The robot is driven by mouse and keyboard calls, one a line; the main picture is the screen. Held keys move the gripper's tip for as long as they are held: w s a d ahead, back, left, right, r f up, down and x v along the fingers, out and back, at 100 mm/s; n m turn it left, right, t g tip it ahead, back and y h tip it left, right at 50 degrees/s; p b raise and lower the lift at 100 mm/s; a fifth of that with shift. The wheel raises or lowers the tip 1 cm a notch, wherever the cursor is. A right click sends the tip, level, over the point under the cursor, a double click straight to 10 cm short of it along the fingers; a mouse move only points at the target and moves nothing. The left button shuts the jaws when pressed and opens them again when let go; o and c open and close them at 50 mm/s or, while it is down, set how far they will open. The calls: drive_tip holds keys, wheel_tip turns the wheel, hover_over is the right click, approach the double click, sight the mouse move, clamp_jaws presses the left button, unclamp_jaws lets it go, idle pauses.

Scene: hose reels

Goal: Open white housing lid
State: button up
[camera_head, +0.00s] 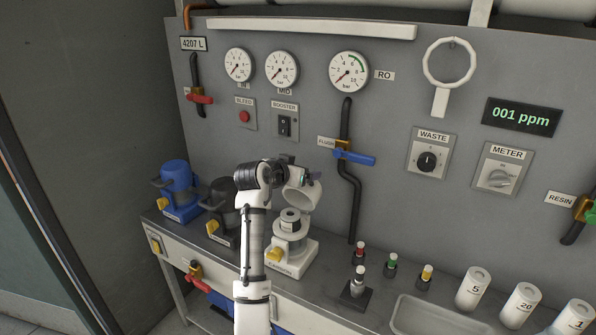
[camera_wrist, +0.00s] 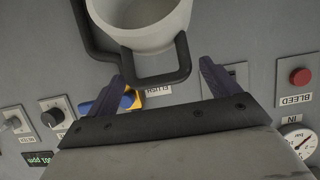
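The white housing (camera_head: 291,248) stands on the bench with a yellow latch (camera_head: 273,254) at its front left. Its white lid (camera_head: 303,197) is raised and tilted above the body, and a pale cylinder (camera_head: 290,217) shows in the open body. In the wrist view the lid (camera_wrist: 140,38) is a hollow white cup with a black handle (camera_wrist: 155,79). My gripper (camera_wrist: 165,72) has its two fingers apart, one on each side of the handle. I cannot tell whether a finger touches it. In the head view my gripper (camera_head: 306,176) is beside the raised lid, its fingers partly hidden.
A black housing (camera_head: 222,204) and a blue housing (camera_head: 176,188) stand to the left. A black pipe with a blue valve handle (camera_head: 355,158) runs down the panel to the right. Small colour-topped bottles, a sink (camera_head: 435,318) and white canisters (camera_head: 473,289) are farther right.

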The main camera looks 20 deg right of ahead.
drive_tip(key=shift+f, duration=0.1)
drive_tip(key=b+v, duration=0.4)
drive_tip(key=v, duration=0.9)
drive_tip(key=shift+s+a+r, duration=0.2)
drive_tip(key=shift+s, duration=0.05)
